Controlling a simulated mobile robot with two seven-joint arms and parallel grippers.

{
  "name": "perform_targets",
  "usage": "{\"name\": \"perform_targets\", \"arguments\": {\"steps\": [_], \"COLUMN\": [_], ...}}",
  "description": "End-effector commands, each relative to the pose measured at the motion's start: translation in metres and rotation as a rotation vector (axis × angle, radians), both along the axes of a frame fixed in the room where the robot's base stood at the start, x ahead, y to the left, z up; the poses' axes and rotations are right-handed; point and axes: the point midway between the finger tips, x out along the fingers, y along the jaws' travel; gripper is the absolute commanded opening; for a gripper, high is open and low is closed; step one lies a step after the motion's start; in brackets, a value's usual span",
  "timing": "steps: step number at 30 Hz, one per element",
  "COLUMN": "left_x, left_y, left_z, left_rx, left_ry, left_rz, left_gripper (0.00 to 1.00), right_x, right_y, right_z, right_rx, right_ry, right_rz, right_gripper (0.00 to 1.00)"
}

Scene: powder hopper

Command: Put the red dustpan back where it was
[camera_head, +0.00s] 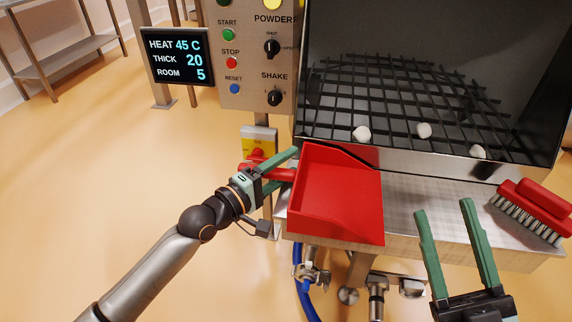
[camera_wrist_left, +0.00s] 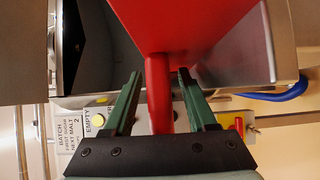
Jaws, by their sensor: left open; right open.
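The red dustpan (camera_head: 338,200) lies on the left part of the metal shelf (camera_head: 408,196) in front of the hopper, its handle pointing left. My left gripper (camera_head: 291,168) is open, with its green fingers on either side of the dustpan handle. In the left wrist view the handle (camera_wrist_left: 159,92) stands between the two open fingers (camera_wrist_left: 158,80), with gaps visible beside it. My right gripper (camera_head: 441,208) is open and empty in front of the shelf, right of the dustpan.
A red brush (camera_head: 536,207) lies at the shelf's right end. The hopper's black grid (camera_head: 400,100) holds a few white lumps (camera_head: 424,130). A control panel (camera_head: 257,60), a display (camera_head: 178,57) and a red-yellow switch (camera_head: 258,145) stand left. A blue hose (camera_head: 303,295) hangs below.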

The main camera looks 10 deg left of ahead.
Motion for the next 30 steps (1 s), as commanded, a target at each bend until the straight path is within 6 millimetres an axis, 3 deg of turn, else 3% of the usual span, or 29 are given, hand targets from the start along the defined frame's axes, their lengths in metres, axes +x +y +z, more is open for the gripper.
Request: {"name": "perform_targets", "arguments": {"steps": [8,18,24,30], "left_x": [-0.001,-0.052,-0.080,-0.095], "left_y": [0.001,0.035,0.053,0.064], "left_z": [0.003,0.003,0.002,0.002], "left_rx": [0.001,0.004,0.004,0.003], "left_ry": [0.001,0.004,0.003,0.002], "left_rz": [0.000,-0.001,-0.001,-0.001], "left_gripper": [0.57,0.57,0.57,0.57], "right_x": [0.002,0.031,0.037,0.040], "right_y": [0.000,-0.006,-0.008,-0.009], "right_z": [0.000,-0.054,-0.073,-0.082], "right_rx": [0.001,0.001,0.001,0.001], "right_ry": [0.012,0.263,0.348,0.383], "right_rz": [-0.002,-0.049,-0.063,-0.068], "right_gripper": [0.53,0.53,0.53,0.53]}}
